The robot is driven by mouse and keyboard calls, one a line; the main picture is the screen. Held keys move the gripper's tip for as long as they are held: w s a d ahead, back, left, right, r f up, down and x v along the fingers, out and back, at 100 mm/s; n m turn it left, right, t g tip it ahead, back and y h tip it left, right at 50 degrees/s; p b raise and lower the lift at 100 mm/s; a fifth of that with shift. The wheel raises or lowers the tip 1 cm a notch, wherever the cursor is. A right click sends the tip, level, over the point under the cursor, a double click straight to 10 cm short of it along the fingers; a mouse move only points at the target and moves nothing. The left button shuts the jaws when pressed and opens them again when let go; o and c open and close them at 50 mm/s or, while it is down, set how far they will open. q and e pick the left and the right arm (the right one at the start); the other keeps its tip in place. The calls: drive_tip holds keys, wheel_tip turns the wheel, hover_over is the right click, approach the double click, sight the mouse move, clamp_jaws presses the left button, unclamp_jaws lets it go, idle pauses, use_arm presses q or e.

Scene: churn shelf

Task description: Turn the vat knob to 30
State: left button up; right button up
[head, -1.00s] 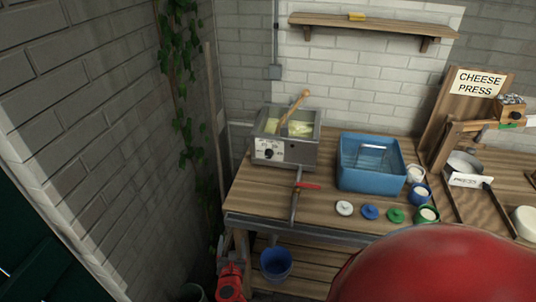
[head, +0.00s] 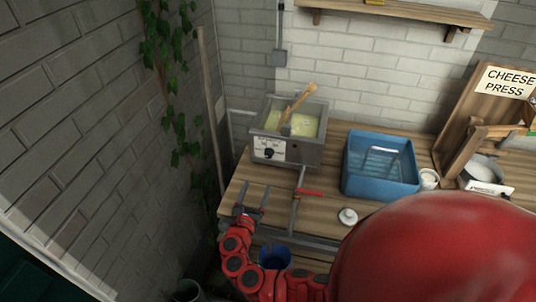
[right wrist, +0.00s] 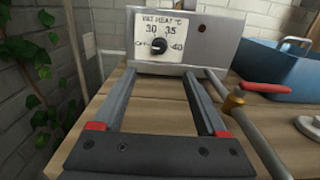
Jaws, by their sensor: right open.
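The steel vat (head: 307,155) stands at the left end of the wooden table, holding pale yellow contents and a wooden paddle (head: 297,103). Its black knob (head: 269,153) is on the white front panel. In the right wrist view the knob (right wrist: 158,46) sits on a "VAT HEAT °C" dial (right wrist: 170,28) marked OFF, 30, 35 and 40. I cannot surely tell where its pointer aims. My right gripper (head: 253,188) is open and empty, in front of and below the knob, apart from it. In the right wrist view its fingers (right wrist: 165,73) point towards the vat. My left gripper is not in view.
A red-handled valve (head: 309,193) on a pipe stands right of my right gripper. A blue tub (head: 380,180) and a white lid (head: 348,216) are further right. A blue bucket (head: 274,257) is below the table. A brick wall (head: 90,130) with ivy (head: 176,100) is at left.

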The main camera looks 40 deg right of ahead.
drive_tip(key=p, duration=0.1)
approach(268, 156)
drive_tip(key=x, duration=0.3)
drive_tip(key=shift+w+d, duration=0.2)
drive_tip(key=b+x, duration=0.1)
drive_tip(key=x, duration=0.3)
drive_tip(key=shift+f, duration=0.1)
drive_tip(key=shift+x, duration=0.8)
clamp_jaws()
